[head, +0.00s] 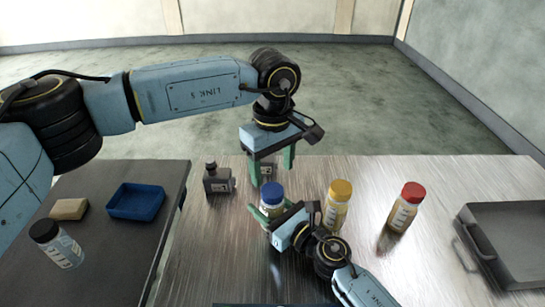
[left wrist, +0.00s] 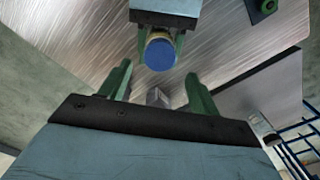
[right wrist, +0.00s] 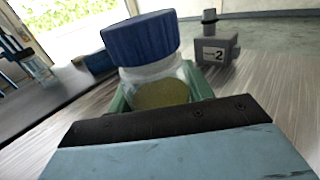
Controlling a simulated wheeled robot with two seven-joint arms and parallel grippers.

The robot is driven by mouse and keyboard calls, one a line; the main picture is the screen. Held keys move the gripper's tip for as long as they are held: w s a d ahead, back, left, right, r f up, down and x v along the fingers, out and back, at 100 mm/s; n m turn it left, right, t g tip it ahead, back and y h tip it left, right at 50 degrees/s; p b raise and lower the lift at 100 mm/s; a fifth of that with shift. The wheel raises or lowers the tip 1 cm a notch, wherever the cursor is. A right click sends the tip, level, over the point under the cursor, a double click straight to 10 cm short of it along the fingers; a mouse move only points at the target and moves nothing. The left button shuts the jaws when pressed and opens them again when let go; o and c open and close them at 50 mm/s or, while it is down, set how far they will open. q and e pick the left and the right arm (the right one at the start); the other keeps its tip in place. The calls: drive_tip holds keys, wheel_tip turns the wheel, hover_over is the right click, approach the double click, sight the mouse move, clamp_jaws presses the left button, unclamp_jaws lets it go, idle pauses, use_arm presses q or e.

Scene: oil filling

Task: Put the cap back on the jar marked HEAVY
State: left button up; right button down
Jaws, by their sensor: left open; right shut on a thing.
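A jar (right wrist: 160,80) with a blue cap stands upright between the fingers of my right gripper (head: 270,214), which is shut on it. The blue cap (head: 271,189) sits on the jar's mouth; it also shows in the left wrist view (left wrist: 160,55) and right wrist view (right wrist: 140,38). Yellowish oil shows low in this jar. My left gripper (head: 270,164) is open and empty, above and behind the blue cap, fingers pointing down. A yellow-capped jar (head: 337,207) and a red-capped jar (head: 404,209) stand to the right. I cannot read HEAVY on any jar.
The dark left table holds a black-capped jar (head: 58,246), a blue tray (head: 136,202) and a tan block (head: 70,209). A grey metal tray (head: 505,240) is at right.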

use_arm(q)
drive_tip(key=n, duration=0.4)
drive_tip(key=shift+r, duration=0.1)
drive_tip(key=n, duration=0.5)
drive_tip(key=shift+r+n, duration=0.15)
drive_tip(key=shift+n, duration=0.15)
drive_tip(key=n, duration=0.5)
drive_tip(key=shift+r+n, duration=0.15)
drive_tip(key=shift+n, duration=0.15)
drive_tip(key=n, duration=0.3)
drive_tip(key=shift+n, duration=0.4)
drive_tip(key=n, duration=0.5)
drive_tip(key=shift+r+n, duration=0.2)
drive_tip(key=shift+n, duration=0.1)
drive_tip(key=n, duration=0.3)
drive_tip(key=shift+r+n, duration=0.1)
drive_tip(key=shift+n, duration=0.3)
drive_tip(key=n, duration=0.5)
drive_tip(key=shift+r, duration=0.15)
drive_tip(key=n, duration=0.4)
drive_tip(key=shift+r, duration=0.1)
